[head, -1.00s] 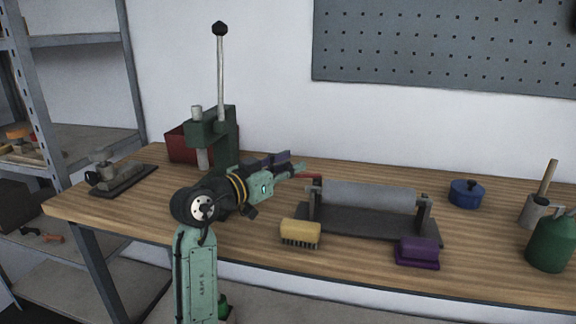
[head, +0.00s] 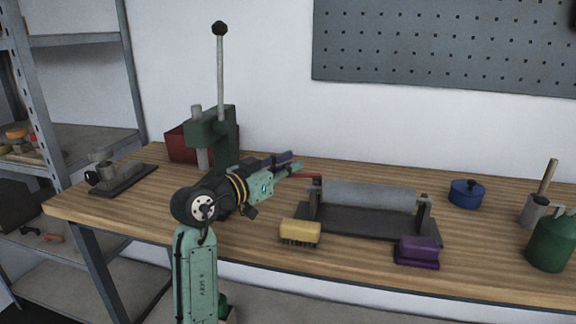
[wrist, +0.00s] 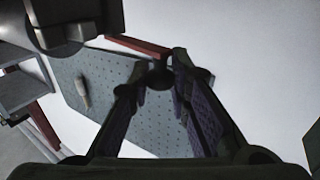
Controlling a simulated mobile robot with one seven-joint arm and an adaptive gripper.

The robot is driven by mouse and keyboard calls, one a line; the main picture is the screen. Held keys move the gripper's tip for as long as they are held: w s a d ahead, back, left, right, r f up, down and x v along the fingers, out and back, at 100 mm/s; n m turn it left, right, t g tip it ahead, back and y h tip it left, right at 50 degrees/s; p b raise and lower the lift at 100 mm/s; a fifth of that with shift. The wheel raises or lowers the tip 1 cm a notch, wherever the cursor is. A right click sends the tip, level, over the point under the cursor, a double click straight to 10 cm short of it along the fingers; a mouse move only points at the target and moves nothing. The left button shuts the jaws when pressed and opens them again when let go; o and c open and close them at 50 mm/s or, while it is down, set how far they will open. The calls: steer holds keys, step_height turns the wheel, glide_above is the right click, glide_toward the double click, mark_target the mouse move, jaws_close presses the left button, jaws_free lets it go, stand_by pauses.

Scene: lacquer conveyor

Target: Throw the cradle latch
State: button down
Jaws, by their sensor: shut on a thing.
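The cradle (head: 375,222) is a dark stand on the bench with a grey roller (head: 370,195) lying across it. Its latch is a red lever (head: 310,177) at the cradle's left end, also seen in the wrist view (wrist: 137,46), where a dark round knob (wrist: 160,74) sits at its end. My gripper (head: 298,167) is at the cradle's left end, beside the latch. In the wrist view my fingers (wrist: 160,82) converge on the knob and are shut on it. The fingers partly hide the lever's end in the head view.
A yellow brush (head: 300,232) and a purple block (head: 417,251) stand in front of the cradle. A green press (head: 215,130) with a tall lever stands behind my arm. A blue pot (head: 466,193) and a green can (head: 551,243) are at the right.

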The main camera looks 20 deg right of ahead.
steer(key=shift+s+a+n+t+y, duration=0.1)
steer(key=shift+s+n+t+y, duration=0.35)
steer(key=shift+n+t+y, duration=0.4)
steer(key=shift+s+a+n+t+y, duration=0.1)
steer(key=shift+s+n+t+y, duration=0.45)
steer(key=shift+t, duration=0.6)
steer(key=shift+w, duration=0.1)
steer(key=c, duration=1.5)
jaws_free()
steer(key=v, duration=1.2)
steer(key=shift+f, duration=0.15)
steer(key=shift+c, duration=0.5)
